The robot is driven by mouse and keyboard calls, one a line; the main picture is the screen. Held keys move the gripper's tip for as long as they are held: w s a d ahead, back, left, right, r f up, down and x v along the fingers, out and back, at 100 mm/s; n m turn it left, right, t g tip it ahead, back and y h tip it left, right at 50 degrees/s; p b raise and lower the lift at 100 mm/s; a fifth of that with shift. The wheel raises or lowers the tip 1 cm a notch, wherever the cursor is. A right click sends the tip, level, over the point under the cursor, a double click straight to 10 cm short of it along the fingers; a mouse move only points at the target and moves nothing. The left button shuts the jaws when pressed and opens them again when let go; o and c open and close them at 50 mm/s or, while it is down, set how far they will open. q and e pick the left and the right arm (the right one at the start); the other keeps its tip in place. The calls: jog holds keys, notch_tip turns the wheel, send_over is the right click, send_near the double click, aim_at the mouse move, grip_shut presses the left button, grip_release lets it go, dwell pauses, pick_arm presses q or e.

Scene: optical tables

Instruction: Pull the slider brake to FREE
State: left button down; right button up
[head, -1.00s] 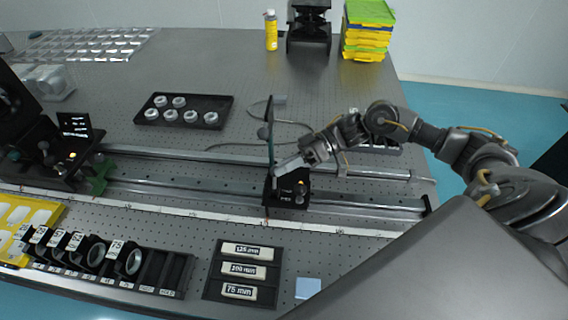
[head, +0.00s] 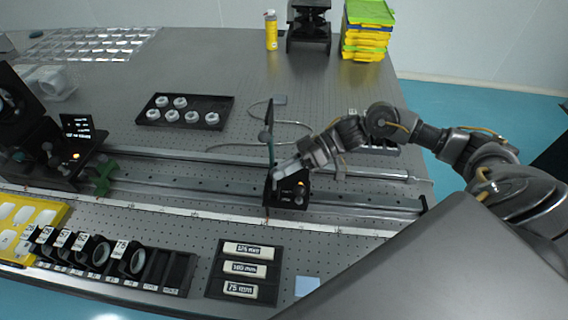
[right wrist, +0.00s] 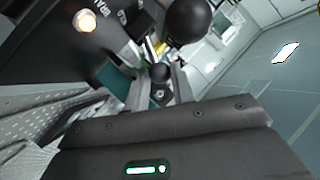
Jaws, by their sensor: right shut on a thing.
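The slider (head: 288,194) is a small black block on the rail, with a tall thin upright plate, an orange-lit spot and small white lettering too small to read. My right gripper (head: 279,174) reaches it from the right, at its top near the plate's foot. In the right wrist view the jaws (right wrist: 160,88) are shut on a small dark ball knob (right wrist: 160,72), which seems to be the brake's handle. A larger black ball (right wrist: 189,20) and an orange lamp (right wrist: 86,21) show beyond. The brake's setting cannot be read. My left gripper is out of view.
The rail (head: 365,201) runs along the table, with a green clamp (head: 103,177) and a dark lit device (head: 76,135) at its left. A black tray of rings (head: 184,126) stands behind. Lens holders (head: 138,258) and a labelled block tray (head: 216,284) stand in front.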

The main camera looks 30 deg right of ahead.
jog(key=s+a+r+n+h+p, duration=0.1)
jog(key=p, duration=0.2)
jog(key=shift+s+r+n+t, duration=0.1)
jog(key=shift+r+n+t, duration=0.05)
jog(key=shift+n+t, duration=0.15)
jog(key=shift+s+a+n+t+h+p, duration=0.45)
jog(key=shift+s+n+t+h+p, duration=0.3)
jog(key=shift+p, duration=0.25)
jog(key=shift+s+a+f+n+t+h, duration=0.2)
jog(key=shift+s+a+n+t+h, duration=0.3)
jog(key=shift+n+h, duration=0.2)
jog(key=shift+s+a+f+n+t+h, duration=0.35)
jog(key=shift+s+n+t+h, duration=0.2)
jog(key=shift+n+t, duration=0.15)
jog(key=o, duration=0.7)
jog(key=v, duration=1)
jog(key=shift+s+d+r, duration=0.2)
jog(key=shift+s, duration=0.1)
